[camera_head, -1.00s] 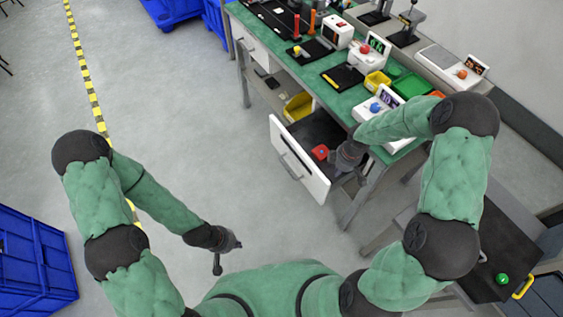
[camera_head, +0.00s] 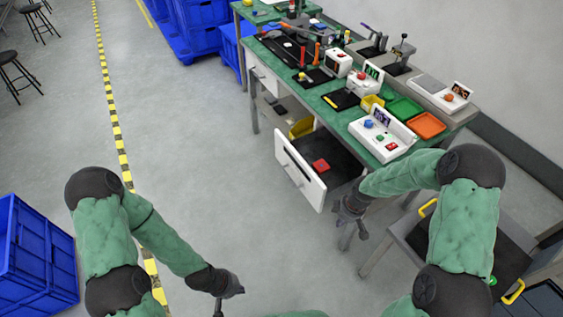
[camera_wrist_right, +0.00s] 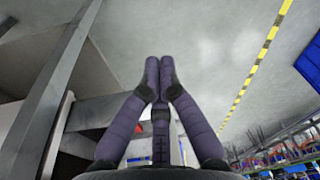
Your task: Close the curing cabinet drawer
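A drawer with a white front (camera_head: 300,172) is pulled out from under the green-topped bench. Its dark inside holds a red block (camera_head: 321,166). No label shows whether this is the curing cabinet drawer. My right gripper (camera_head: 352,215) is just right of the front's near corner, low beside the bench leg; contact with the drawer cannot be told. In the right wrist view, the right gripper's fingers (camera_wrist_right: 160,68) meet at their tips with nothing between them. My left gripper (camera_head: 232,290) hangs over open floor, well away from the drawer; its fingers are too small to read.
The bench top (camera_head: 340,118) carries devices and coloured trays. A grey stand (camera_head: 402,233) with a dark top and yellow handles (camera_head: 427,207) is at the right. Blue crates (camera_head: 38,255) stand at the left. The floor before the drawer is clear.

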